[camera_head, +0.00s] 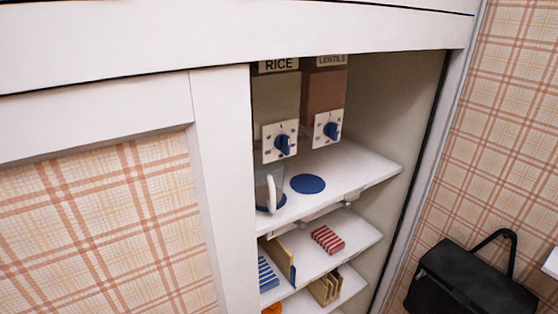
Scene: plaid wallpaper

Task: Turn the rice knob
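The rice dispenser (276,98) hangs in the upper part of a white cupboard, under a RICE label (279,65). Its blue rice knob (283,145) sits on a white dial plate with small markings too small to read. A glass mug (268,190) stands on the shelf below it, its left side hidden by the cupboard frame. To the right is the brown lentils dispenser (324,95) with its own blue knob (331,130). My gripper is not in this view.
A blue disc (308,184) lies on the shelf (360,165) under the lentils dispenser. Lower shelves hold striped red (327,239) and blue (267,274) items. A white frame post (222,180) borders the opening's left. A black bag (465,280) is at lower right.

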